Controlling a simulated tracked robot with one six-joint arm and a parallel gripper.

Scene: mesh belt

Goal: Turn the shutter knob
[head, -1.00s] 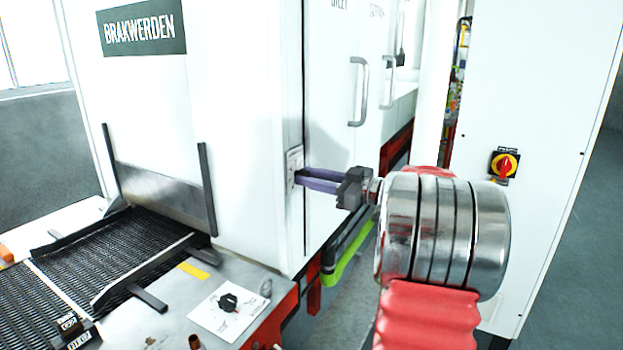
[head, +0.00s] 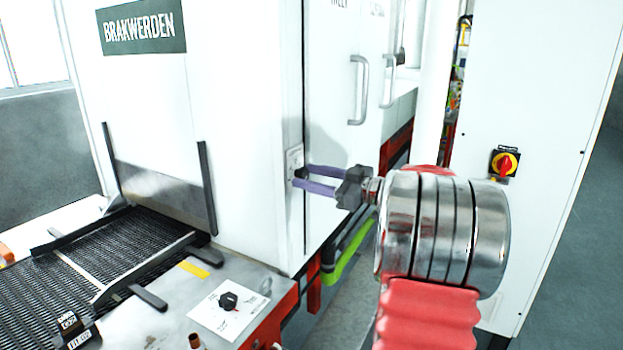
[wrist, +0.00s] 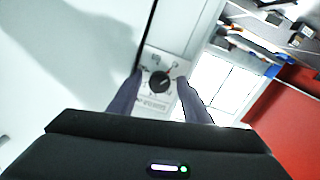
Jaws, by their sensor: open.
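The shutter knob (wrist: 159,82) is a small round black knob on a pale printed plate (wrist: 157,62), with a red mark above it. My gripper (wrist: 161,79) is open, with one purple finger on each side of the knob in the wrist view. In the head view my gripper (head: 301,178) reaches left with its fingertips close to the plate. I cannot tell whether the fingers touch the knob.
A second black knob (head: 228,300) is on a white panel at the front of the table. A dark mesh belt (head: 130,243) runs into the machine. Door handles (head: 359,90) stick out beyond my gripper. A red-yellow switch (head: 504,164) is on the cabinet at right.

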